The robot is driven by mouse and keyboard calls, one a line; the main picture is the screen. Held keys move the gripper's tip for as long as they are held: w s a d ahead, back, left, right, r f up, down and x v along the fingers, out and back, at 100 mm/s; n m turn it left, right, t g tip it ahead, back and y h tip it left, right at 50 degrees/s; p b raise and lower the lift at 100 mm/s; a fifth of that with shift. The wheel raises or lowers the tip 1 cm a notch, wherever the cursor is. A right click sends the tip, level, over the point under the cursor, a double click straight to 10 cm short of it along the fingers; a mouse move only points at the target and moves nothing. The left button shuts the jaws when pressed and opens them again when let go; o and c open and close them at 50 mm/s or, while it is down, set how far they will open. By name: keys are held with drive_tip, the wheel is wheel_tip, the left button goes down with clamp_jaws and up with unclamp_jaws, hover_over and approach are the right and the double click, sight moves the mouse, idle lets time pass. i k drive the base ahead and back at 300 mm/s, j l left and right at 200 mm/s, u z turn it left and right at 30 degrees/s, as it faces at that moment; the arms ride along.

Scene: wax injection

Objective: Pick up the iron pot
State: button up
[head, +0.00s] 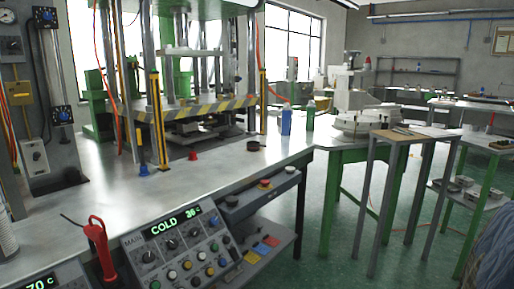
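I cannot clearly make out an iron pot. A small dark round object (253,145) sits on the metal workbench (215,172) near its right end, and it is too small to tell whether it is the pot. My gripper is not in view.
A blue bottle (286,121) and a green bottle (310,116) stand at the bench's right end. A red cone (193,154) is on the bench. The press (190,106) rises behind. A control panel (180,250) and a red-handled tool (100,245) are in front. Green floor shows right.

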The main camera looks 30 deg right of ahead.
sight(253, 146)
drive_tip(key=i+l, duration=0.15)
drive_tip(key=l, duration=0.25)
drive_tip(key=i+l, duration=0.15)
drive_tip(key=l, duration=0.2)
drive_tip(key=i+l, duration=0.1)
drive_tip(key=l, duration=0.3)
drive_tip(key=i+l, duration=0.15)
drive_tip(key=l, duration=0.2)
drive_tip(key=i+l, duration=0.15)
drive_tip(key=l, duration=0.25)
drive_tip(key=i+l, duration=0.15)
drive_tip(key=l, duration=0.2)
drive_tip(key=i+l, duration=0.55)
drive_tip(key=l, duration=0.2)
drive_tip(key=i+j, duration=0.6)
